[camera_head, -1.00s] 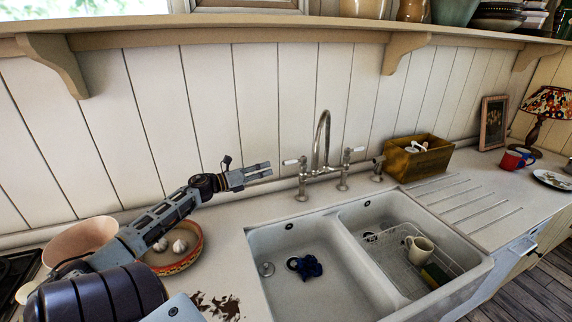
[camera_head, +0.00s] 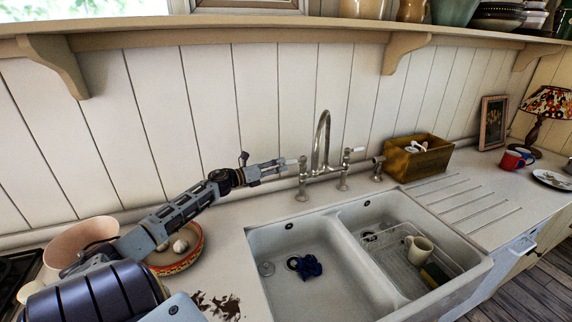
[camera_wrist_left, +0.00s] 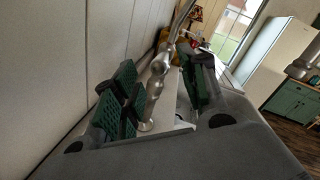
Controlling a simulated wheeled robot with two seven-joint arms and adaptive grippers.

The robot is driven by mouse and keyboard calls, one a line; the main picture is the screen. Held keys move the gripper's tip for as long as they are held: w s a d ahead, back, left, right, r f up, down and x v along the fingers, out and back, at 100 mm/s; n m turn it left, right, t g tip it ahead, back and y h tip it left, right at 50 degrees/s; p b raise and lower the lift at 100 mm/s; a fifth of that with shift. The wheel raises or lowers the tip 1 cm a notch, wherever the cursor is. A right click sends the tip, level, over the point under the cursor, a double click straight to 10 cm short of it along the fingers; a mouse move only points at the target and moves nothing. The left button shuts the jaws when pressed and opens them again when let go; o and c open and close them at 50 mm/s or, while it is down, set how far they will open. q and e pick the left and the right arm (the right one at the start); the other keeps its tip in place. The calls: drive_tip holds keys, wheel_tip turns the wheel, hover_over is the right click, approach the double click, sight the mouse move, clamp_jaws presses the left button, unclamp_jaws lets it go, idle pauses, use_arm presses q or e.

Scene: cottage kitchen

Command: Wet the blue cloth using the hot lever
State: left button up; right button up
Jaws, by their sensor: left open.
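The blue cloth (camera_head: 308,267) lies crumpled on the floor of the left sink basin (camera_head: 285,295), near the drain. The metal tap (camera_head: 322,145) stands behind the sink, with a white-handled lever on each side. The left lever (camera_head: 292,161) is at my left gripper's fingertips; the right lever (camera_head: 357,149) stands apart. My left gripper (camera_head: 283,165) is open. In the left wrist view, the metal tap pillar (camera_wrist_left: 158,80) shows between its green-padded fingers (camera_wrist_left: 160,92). I cannot tell whether the fingers touch the lever. No hot mark is readable.
The right basin holds a wire rack with a cream mug (camera_head: 419,250) and a sponge (camera_head: 434,274). A wooden box (camera_head: 425,162) stands right of the tap. A patterned bowl (camera_head: 185,258) sits under my left arm. A shelf (camera_head: 250,22) runs above.

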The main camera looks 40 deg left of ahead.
sight(286, 163)
use_arm(q)
drive_tip(key=shift+x, duration=2.05)
